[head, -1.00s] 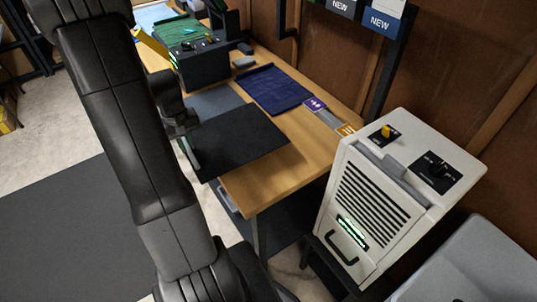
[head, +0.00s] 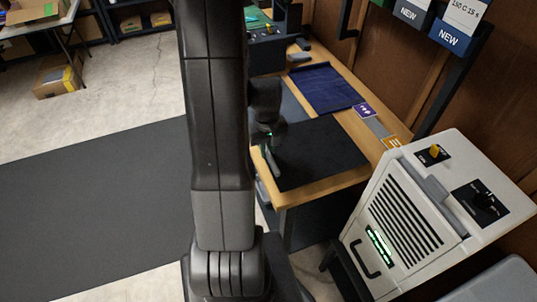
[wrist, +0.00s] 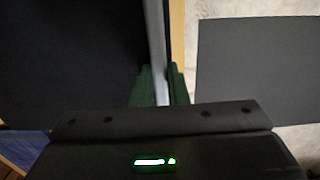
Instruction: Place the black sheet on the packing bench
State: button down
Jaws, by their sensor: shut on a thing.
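The black sheet (head: 315,152) lies flat over the near end of the wooden packing bench (head: 318,187). I cannot tell whether it rests fully on the top. My gripper (head: 268,158) is at the sheet's left edge, by the bench's front edge, partly hidden behind my arm. In the wrist view the green fingertips (wrist: 160,85) are shut on a grey strip along the edge of the black sheet (wrist: 70,60). Bench wood shows just beyond that strip.
A dark blue sheet (head: 323,88) lies farther back on the bench, with purple and orange labels (head: 364,110) along the right. A white machine (head: 405,220) stands close at the near right. A dark floor mat (head: 95,210) lies on open floor at left.

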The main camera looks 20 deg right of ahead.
jog(key=shift+f, duration=1.6)
jog(key=shift+f, duration=0.2)
jog(key=c, duration=1.4)
grip_release()
jog(key=shift+r, duration=0.1)
notch_tip(320, 180, up, 12)
jog(key=shift+r, duration=0.15)
